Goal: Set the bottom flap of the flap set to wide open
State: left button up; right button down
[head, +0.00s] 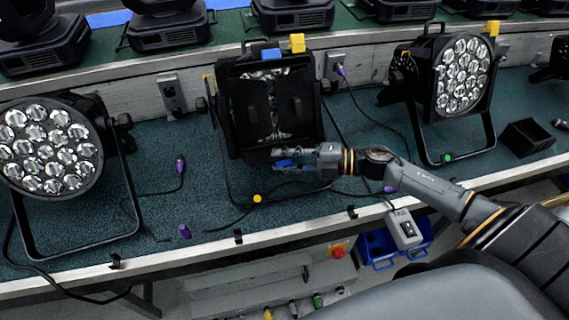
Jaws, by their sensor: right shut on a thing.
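The flap set (296,108) is a black square frame with flaps on a stand in the middle of the bench. Its upper edge carries a blue tab (271,54) and a yellow tab (297,43). Between the dark flaps a strip of shiny lamp shows. My right gripper (277,159) comes in from the right and is at the lower edge of the set, shut on the bottom flap there. A small blue piece shows between its fingers. The bottom flap is dark and partly hidden by the gripper, so its exact angle is hard to tell. My left gripper is out of view.
A round multi-lens lamp (47,150) stands at left, another (462,75) at right. Cables and purple plugs (184,231) lie on the green bench top. A black box (528,138) sits far right.

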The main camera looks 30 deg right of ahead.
jog(key=shift+f+n+t+b, duration=0.4)
jog(key=shift+f+n+b, duration=0.5)
jog(key=shift+b, duration=0.45)
jog(key=shift+r, duration=0.15)
jog(key=c, duration=1.2)
grip_release()
jog(key=shift+w, duration=0.1)
jog(key=shift+r, duration=0.1)
jog(key=shift+d, duration=0.1)
jog(key=v, duration=1.2)
jog(key=shift+f, duration=0.25)
